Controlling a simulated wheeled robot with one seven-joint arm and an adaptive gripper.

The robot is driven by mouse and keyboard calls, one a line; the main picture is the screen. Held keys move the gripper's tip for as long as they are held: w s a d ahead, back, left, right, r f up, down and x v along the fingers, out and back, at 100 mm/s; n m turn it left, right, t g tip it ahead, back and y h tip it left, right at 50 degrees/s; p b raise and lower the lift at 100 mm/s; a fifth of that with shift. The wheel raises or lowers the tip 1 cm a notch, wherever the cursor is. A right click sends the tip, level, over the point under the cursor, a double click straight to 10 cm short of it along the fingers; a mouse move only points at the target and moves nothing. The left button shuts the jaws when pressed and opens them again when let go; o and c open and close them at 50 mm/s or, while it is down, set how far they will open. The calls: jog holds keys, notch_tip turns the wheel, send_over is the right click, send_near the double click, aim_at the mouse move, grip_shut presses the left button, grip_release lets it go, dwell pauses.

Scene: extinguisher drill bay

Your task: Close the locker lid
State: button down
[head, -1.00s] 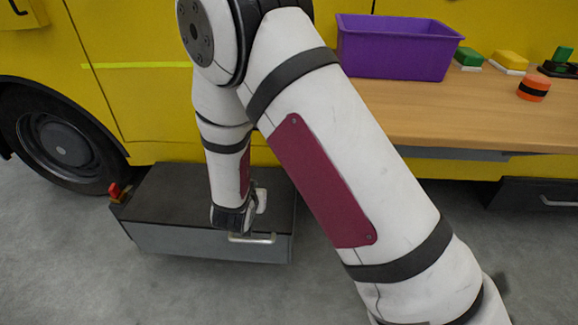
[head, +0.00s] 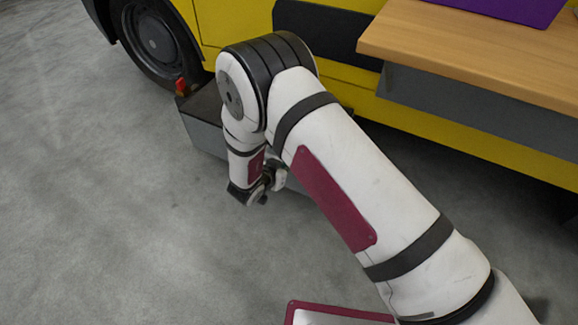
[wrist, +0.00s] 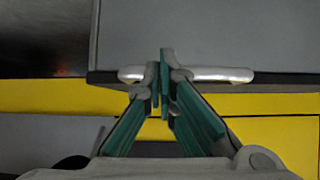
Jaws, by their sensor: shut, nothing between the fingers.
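The locker shows in the head view as a low grey box (head: 203,137) with a dark top (head: 205,102), beside the yellow vehicle. My arm covers much of it, and I cannot tell from this view how its lid stands. In the wrist view a grey panel (wrist: 225,35) has a silver bar handle (wrist: 220,74) along its lower edge. My gripper (wrist: 163,75) is shut and empty, its teal fingertips in line with the middle of the handle. I cannot tell whether they touch it. In the head view my gripper is at the box's near side, mostly hidden by my wrist.
A red piece (head: 180,86) sits at the box's far left corner, near the vehicle's wheel (head: 153,40). A wooden worktop (head: 460,45) with a purple bin (head: 520,8) juts out at upper right. The grey floor (head: 90,200) at left is clear.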

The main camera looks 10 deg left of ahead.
jog(key=shift+f, duration=0.25)
jog(key=v, duration=1.2)
jog(key=shift+r, duration=0.2)
